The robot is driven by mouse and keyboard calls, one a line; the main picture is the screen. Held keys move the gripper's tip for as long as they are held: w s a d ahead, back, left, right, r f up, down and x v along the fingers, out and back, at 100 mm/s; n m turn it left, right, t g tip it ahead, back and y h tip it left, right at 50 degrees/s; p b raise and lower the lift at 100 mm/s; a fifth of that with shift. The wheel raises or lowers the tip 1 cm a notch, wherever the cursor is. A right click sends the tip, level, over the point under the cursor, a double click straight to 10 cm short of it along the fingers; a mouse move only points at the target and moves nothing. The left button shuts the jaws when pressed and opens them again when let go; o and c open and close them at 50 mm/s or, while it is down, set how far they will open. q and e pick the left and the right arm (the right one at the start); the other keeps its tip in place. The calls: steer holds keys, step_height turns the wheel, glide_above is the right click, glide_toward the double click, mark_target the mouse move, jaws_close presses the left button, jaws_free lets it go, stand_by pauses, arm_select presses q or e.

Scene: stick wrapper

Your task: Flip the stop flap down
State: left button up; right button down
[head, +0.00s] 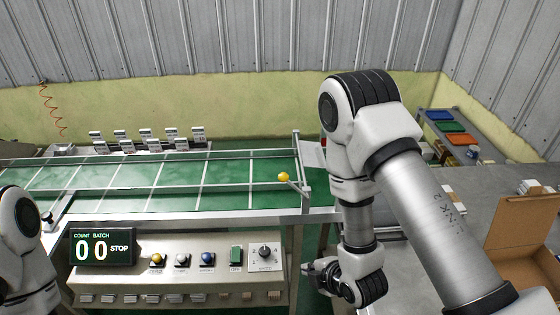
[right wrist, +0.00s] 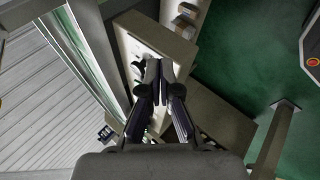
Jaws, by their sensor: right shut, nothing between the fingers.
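A yellow ball knob (head: 284,177) sits on a short rod at the right end of the green conveyor (head: 130,177). It appears to belong to the stop flap, whose plate I cannot clearly make out. The knob stands above the belt level. My right gripper (head: 308,268) is low, right of the control panel, below and right of the knob and apart from it. In the right wrist view, its dark fingers (right wrist: 158,72) are together and empty, over the pale panel. Only part of my left arm shows at the left edge; its gripper is out of view.
The control panel (head: 180,272) carries coloured buttons, a green switch (head: 236,256) and a black dial (head: 265,251). Its display (head: 103,247) reads 00 STOP. Several small white packs (head: 146,135) stand behind the belt. An open cardboard box (head: 525,245) is at the right.

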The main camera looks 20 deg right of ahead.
arm_select(q)
step_height(320, 180, up, 6)
steer(key=p, duration=0.3)
arm_select(e)
steer(key=w+a+r+n+t+y, duration=0.1)
steer(key=w+r+n+t, duration=0.1)
steer(key=r+n, duration=0.3)
steer(key=w+a+r+n+t+y, duration=0.1)
steer(key=w+r+n, duration=0.3)
steer(key=r, duration=0.7)
steer(key=shift+w+a+n+t, duration=0.15)
steer(key=shift+a+n+t, duration=0.25)
steer(key=shift+n+t, duration=0.3)
steer(key=shift+r, duration=0.1)
arm_select(q)
step_height(320, 180, down, 14)
steer(key=b, duration=1.4)
step_height(320, 180, up, 6)
steer(key=p, duration=0.6)
steer(key=shift+p, duration=0.3)
arm_select(e)
steer(key=w+f, duration=0.2)
steer(key=w, duration=0.7)
steer(key=shift+w+d, duration=0.2)
steer(key=shift+w, duration=0.05)
